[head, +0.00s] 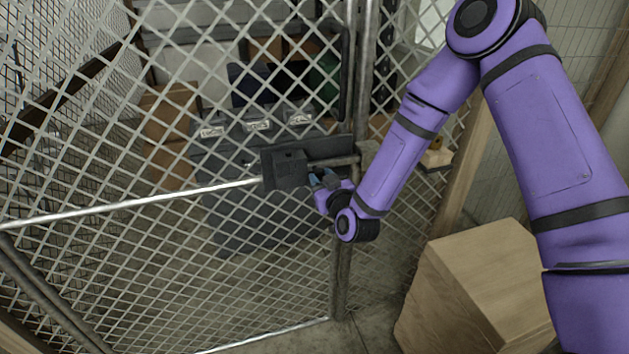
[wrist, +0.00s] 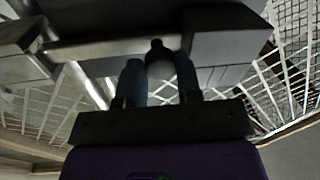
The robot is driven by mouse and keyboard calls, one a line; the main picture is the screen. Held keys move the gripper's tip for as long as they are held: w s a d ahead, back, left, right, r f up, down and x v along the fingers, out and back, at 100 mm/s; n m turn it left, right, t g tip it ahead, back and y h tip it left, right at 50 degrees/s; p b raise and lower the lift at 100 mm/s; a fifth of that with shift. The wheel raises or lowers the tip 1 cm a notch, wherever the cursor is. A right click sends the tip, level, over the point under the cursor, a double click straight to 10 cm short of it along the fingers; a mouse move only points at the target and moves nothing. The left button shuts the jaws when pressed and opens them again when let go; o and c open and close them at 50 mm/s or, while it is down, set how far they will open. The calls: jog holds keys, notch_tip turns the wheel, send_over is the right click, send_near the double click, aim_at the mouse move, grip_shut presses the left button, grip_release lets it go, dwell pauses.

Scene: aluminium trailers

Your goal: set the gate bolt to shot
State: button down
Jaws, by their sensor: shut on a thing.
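The gate bolt is a dark metal housing (head: 286,170) on the mesh gate (head: 160,235), at the gate's right edge beside a post. My gripper (head: 322,180) is at the right side of this housing, partly hidden by my wrist. In the wrist view the two fingers of my gripper (wrist: 158,75) stand on either side of a small dark knob (wrist: 156,48), shut on it. The knob sits in front of a pale metal bar (wrist: 110,50) that runs between dark blocks. I cannot tell how far the bolt reaches into the post side.
Behind the mesh stand grey bins (head: 255,130) with labels and brown boxes (head: 165,130). A wooden box (head: 475,290) stands on the floor at the lower right, close to my arm. A strip of bare floor (head: 372,325) lies left of it.

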jog(key=d, duration=0.2)
jog(key=w+d, duration=0.1)
jog(key=d, duration=0.1)
jog(key=c, duration=0.8)
grip_release()
jog(key=shift+w+d, duration=0.1)
send_near(328, 165)
jog(key=v, duration=0.6)
jog(key=shift+d+f, duration=0.1)
